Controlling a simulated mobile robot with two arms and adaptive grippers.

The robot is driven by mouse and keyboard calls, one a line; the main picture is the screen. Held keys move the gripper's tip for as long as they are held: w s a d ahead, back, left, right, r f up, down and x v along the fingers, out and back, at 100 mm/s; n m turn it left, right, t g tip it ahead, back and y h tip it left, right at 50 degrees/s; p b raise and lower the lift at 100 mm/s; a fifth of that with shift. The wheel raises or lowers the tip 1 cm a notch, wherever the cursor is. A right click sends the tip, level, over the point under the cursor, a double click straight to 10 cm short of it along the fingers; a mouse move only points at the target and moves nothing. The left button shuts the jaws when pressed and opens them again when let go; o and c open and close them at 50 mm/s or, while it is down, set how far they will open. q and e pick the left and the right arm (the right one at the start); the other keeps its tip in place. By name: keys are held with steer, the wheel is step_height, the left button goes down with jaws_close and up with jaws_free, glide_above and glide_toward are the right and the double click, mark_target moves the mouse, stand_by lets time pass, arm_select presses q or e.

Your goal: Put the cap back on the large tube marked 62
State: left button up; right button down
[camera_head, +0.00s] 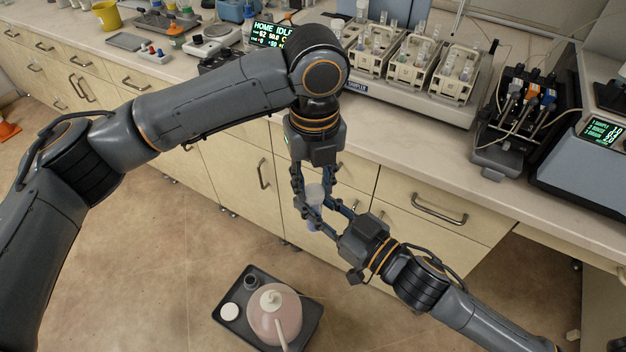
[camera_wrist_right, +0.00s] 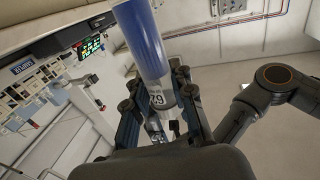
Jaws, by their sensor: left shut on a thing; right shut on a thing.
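The large tube (camera_head: 313,191) is pale at the top and bluish lower down, and stands roughly upright in the air between my two grippers. In the right wrist view the tube (camera_wrist_right: 147,42) has a long blue section and a clear part with an upside-down label that reads as 62. My left gripper (camera_head: 313,199) points down with its fingers around the pale upper part. My right gripper (camera_head: 325,213) reaches in from the right and is shut on the tube near the label. The fingers overlap and hide parts of it. I cannot make out a separate cap.
The bench edge and drawers (camera_head: 440,212) lie just behind the grippers. Racks with tubes (camera_head: 430,65) stand on the bench, with a pump (camera_head: 515,110) to the right. Below, a dark tray (camera_head: 300,340) holds a pinkish bottle (camera_head: 268,322) and a white disc (camera_head: 229,312).

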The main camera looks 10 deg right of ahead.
arm_select(q)
steer(key=m, duration=0.4)
steer(key=shift+m, duration=0.3)
steer(key=m, duration=0.4)
steer(key=shift+d, duration=0.1)
steer(key=o, duration=0.7)
steer(key=shift+r, duration=0.15)
step_height(320, 180, up, 12)
steer(key=shift+f, duration=0.1)
